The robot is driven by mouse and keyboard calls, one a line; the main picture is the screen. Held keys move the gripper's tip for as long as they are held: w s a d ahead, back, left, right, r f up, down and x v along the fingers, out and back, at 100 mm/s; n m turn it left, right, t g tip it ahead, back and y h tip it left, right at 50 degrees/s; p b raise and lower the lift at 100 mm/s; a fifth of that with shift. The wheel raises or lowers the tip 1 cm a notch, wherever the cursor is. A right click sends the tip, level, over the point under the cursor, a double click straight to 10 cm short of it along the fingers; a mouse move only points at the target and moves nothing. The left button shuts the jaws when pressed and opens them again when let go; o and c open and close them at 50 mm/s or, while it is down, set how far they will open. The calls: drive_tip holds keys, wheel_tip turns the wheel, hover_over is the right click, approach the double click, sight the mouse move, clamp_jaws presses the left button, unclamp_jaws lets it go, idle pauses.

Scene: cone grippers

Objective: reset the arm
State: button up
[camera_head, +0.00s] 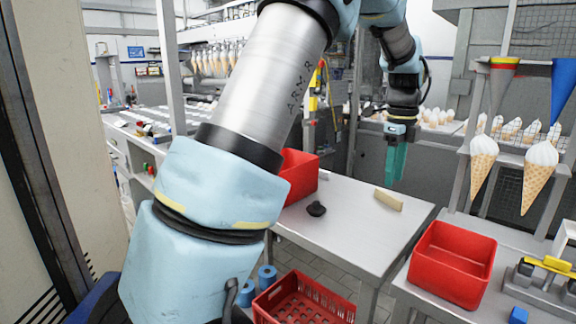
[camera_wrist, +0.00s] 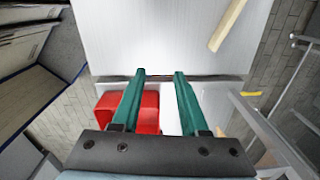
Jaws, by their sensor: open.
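My gripper (camera_head: 396,163) has two teal fingers and hangs pointing down above the steel table (camera_head: 345,235), in the upper right of the head view. In the wrist view the gripper (camera_wrist: 160,76) shows its two fingers apart with nothing between the tips. My arm, light blue and silver, crosses the middle of the head view and hides part of the table. The gripper appears apart from the tabletop.
A beige block (camera_head: 388,200) and a small black object (camera_head: 316,209) lie on the table. Red bins stand on the table (camera_head: 300,177) and on the right bench (camera_head: 452,264). A red crate (camera_head: 303,302) sits below. Ice cream cones (camera_head: 540,172) hang at the right.

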drive_tip(key=s+a+f+n+t, duration=0.1)
drive_tip(key=s+a+f+n, duration=0.15)
drive_tip(key=a+n, duration=0.8)
drive_tip(key=s+a+f+n, duration=0.2)
drive_tip(key=a+f+n, duration=0.2)
drive_tip(key=a+n, duration=0.7)
drive_tip(key=s+a+f+n, duration=0.2)
drive_tip(key=s+a+n, duration=0.3)
drive_tip(key=s+a, duration=0.3)
drive_tip(key=shift+a+f, duration=0.35)
drive_tip(key=shift+a, duration=0.9)
